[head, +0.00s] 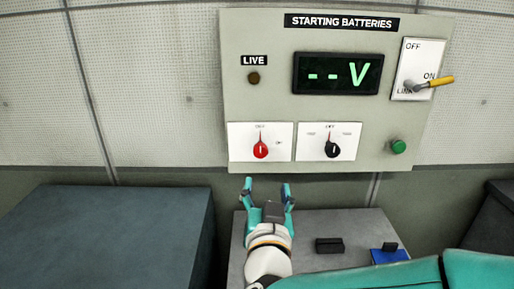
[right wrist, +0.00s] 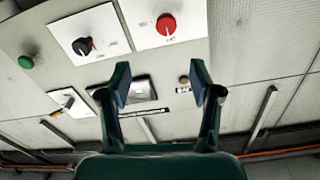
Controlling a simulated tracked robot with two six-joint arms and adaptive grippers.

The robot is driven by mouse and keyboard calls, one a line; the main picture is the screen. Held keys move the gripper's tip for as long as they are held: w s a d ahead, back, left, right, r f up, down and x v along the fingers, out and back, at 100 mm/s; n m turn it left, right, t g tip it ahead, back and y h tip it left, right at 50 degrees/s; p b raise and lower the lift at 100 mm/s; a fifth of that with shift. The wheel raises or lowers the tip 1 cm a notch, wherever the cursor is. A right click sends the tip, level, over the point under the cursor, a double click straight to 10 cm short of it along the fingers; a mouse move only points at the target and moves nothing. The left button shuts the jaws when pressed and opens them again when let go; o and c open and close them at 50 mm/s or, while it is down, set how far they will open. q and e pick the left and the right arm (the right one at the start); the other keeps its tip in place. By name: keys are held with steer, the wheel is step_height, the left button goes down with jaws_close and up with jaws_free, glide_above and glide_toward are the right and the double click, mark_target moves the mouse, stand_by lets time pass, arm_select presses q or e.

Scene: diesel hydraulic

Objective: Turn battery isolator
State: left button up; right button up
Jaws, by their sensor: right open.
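The grey starting batteries panel (head: 240,100) is on the wall in the head view. At its lower left is a red rotary knob (head: 260,150) on a white plate, its pointer straight up toward a small label; another label sits to its right. It also shows in the right wrist view (right wrist: 166,24), where the picture is turned over. I take this knob as the battery isolator; the small print is too small to be sure. My right gripper (head: 267,187) is open and empty, below the panel's lower edge and apart from the red knob. My left gripper is out of view.
A black rotary knob (head: 332,149), a green button (head: 398,146) and a yellow-tipped lever (head: 432,82) are on the panel. The display (head: 337,73) reads dashes and V; the live lamp (head: 253,78) looks dark. Below are a black block (head: 329,245) and a blue item (head: 389,256).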

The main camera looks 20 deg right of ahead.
mark_target(261, 153)
steer(key=p+x, duration=0.1)
steer(key=x, duration=0.9)
steer(key=a+p+x, duration=0.1)
steer(key=x, duration=0.5)
steer(key=shift+w+a+p, duration=0.1)
steer(key=shift+w+p, duration=0.15)
steer(key=shift+p, duration=0.05)
